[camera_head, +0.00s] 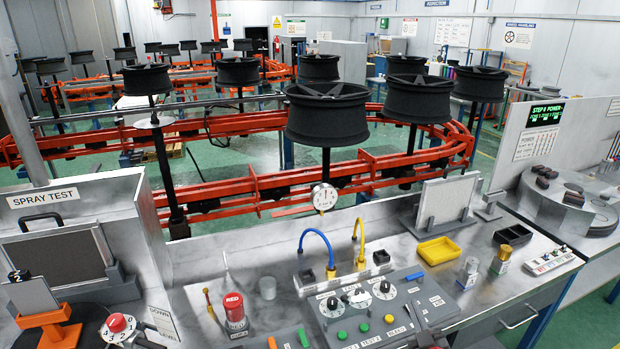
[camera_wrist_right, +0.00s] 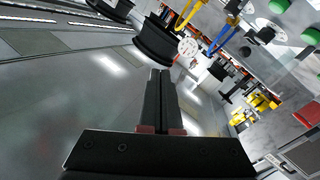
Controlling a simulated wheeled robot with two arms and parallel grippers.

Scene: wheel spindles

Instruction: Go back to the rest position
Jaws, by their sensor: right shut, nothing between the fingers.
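Most of my right arm is out of the head view. My left gripper is not in view.
The bench holds a blue hose (camera_head: 318,235), a yellow hose (camera_head: 361,240), a yellow tray (camera_head: 438,250), a red-capped can (camera_head: 235,311) and a spray-test booth (camera_head: 80,215). Behind it, black wheels (camera_head: 327,115) stand on spindles along an orange conveyor (camera_head: 290,187).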

